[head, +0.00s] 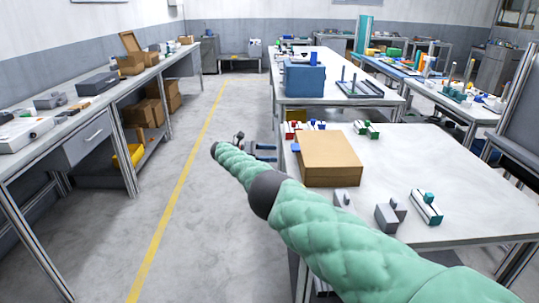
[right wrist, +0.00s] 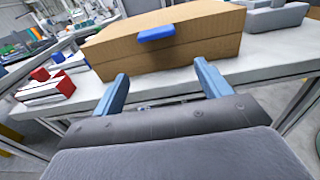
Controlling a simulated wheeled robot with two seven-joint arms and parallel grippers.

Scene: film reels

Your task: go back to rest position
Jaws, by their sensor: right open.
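My right arm, in a green padded sleeve, reaches from the lower right across the head view. My right gripper (head: 264,152) has blue fingers and is at the left edge of the near white table (head: 450,165), beside a cardboard box (head: 330,158). In the right wrist view the gripper (right wrist: 161,74) is open with nothing between its fingers. The box (right wrist: 190,62), with a blue piece (right wrist: 157,34) on its face, stands just beyond the fingertips. My left gripper is not in view. I cannot make out any film reel.
Small grey blocks (head: 388,217) and a teal-topped part (head: 427,207) lie on the near table. A long bench (head: 92,97) runs along the left. The floor (head: 170,205) between is clear.

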